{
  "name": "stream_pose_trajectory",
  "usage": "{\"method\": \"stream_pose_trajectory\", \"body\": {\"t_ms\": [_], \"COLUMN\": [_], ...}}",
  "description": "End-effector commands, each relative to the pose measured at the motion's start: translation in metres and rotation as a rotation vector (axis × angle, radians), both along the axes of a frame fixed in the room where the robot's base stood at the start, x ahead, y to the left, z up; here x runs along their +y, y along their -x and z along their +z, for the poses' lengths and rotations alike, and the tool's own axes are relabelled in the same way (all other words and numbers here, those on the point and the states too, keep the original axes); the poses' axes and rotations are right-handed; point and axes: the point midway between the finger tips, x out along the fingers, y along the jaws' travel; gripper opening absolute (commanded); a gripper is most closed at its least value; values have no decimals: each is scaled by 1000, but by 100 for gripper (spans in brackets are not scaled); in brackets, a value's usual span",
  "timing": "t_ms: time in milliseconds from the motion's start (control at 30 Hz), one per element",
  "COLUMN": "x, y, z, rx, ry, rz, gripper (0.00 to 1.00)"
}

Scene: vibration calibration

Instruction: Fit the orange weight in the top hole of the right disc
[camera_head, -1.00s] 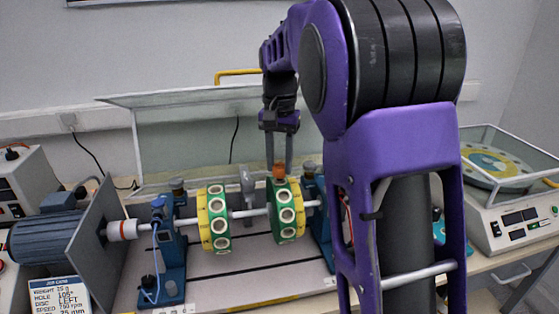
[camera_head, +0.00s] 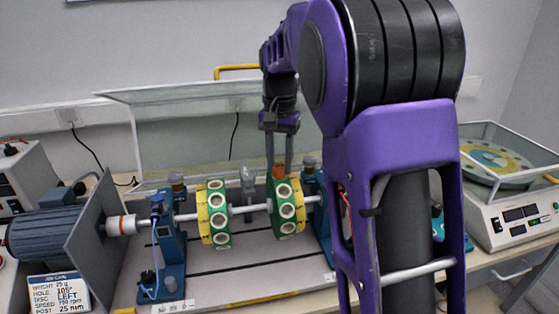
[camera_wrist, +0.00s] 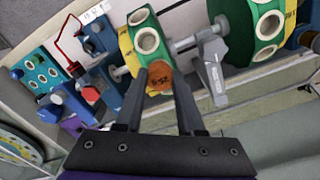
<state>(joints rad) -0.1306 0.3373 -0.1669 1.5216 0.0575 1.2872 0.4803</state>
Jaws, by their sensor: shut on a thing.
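The right disc (camera_head: 272,222), green and yellow with white-rimmed holes round its edge, sits on the shaft. In the wrist view it is the nearer disc (camera_wrist: 125,43). My gripper (camera_head: 280,163) is shut on the orange weight (camera_head: 279,171) at the top edge of this disc. The wrist view shows the weight (camera_wrist: 160,76) between my fingertips (camera_wrist: 160,84), against the disc rim. The top hole is hidden behind the weight and fingers. I cannot tell how deep the weight sits in it.
The left disc (camera_head: 203,213) is on the same shaft (camera_head: 243,209), with a grey post (camera_head: 247,180) between the discs. Blue bearing stands (camera_head: 168,241) hold the shaft. A clear raised cover (camera_head: 180,130) stands behind. A job card (camera_head: 58,292) lies front left, reading disc left.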

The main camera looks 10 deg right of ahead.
Motion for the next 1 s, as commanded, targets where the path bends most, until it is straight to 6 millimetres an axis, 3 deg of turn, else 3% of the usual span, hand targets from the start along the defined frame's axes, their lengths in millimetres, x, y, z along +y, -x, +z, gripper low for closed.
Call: {"method": "stream_pose_trajectory", "body": {"t_ms": [100, 133, 333, 733, 1000], "x": [0, 0, 0, 0, 0], "y": [0, 0, 0, 0, -1], "z": [-2, -2, -2, 8, 65], "rx": [0, 0, 0, -1, -5], "ry": [0, 0, 0, 0, -1], "rz": [0, 0, 0, 0, 0], "gripper": [0, 39, 72, 72, 72]}}
